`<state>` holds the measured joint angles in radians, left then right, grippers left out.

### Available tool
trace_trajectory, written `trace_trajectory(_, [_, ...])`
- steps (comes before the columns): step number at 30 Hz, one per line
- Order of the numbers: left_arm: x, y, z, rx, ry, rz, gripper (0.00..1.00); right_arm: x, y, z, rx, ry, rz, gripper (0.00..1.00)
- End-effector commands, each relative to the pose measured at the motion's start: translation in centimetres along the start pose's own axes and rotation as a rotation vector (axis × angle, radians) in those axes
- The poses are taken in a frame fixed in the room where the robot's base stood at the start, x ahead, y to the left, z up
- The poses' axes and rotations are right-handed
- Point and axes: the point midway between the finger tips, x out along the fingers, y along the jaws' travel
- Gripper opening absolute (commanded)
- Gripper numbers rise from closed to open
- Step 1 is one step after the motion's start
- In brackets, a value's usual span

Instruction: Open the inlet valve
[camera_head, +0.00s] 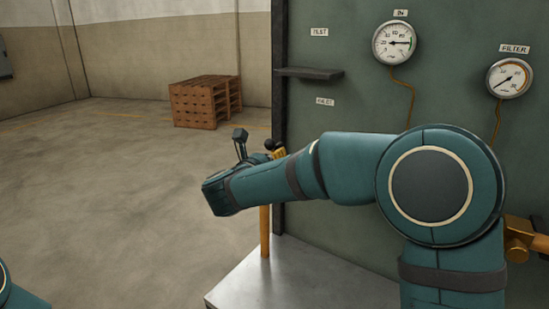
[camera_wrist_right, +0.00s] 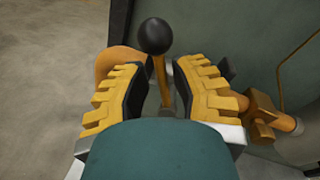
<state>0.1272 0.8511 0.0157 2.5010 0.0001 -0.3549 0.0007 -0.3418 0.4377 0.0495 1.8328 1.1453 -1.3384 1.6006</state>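In the right wrist view, the valve lever (camera_wrist_right: 161,78) is a yellow bar topped by a black ball knob (camera_wrist_right: 156,36). My right gripper (camera_wrist_right: 159,72) is open, with one yellow finger on each side of the lever. Gaps show between the lever and both pads. The lever's lower end and the valve body are mostly hidden by the gripper. In the head view the black knob (camera_head: 270,144) shows just behind my right wrist, below and left of the INLET label (camera_head: 325,102). My left gripper is out of view.
The green panel (camera_head: 345,118) carries an IN gauge (camera_head: 398,43), a FILTER gauge (camera_head: 510,77) and a small dark shelf (camera_head: 309,73). Wooden pallets (camera_head: 200,104) stand far back. Floor at left is clear.

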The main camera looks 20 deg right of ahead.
Motion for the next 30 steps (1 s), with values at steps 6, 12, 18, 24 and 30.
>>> trace_trajectory(6, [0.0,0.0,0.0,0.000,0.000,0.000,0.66,-4.6,0.1,0.1,-0.001,-0.004,0.005,0.24])
trace_trajectory(12, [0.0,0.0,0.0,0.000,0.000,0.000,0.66,-8.2,0.1,0.1,-0.001,-0.003,0.004,0.24])
trace_trajectory(18, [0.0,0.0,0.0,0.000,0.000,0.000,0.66,-10.1,0.1,0.0,-0.002,-0.002,0.003,0.24])
trace_trajectory(24, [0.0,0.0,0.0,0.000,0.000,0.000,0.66,-10.5,0.0,0.0,-0.001,-0.001,0.001,0.24])
trace_trajectory(30, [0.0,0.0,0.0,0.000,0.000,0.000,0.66,-10.4,0.0,0.0,-0.002,0.000,0.003,0.10])
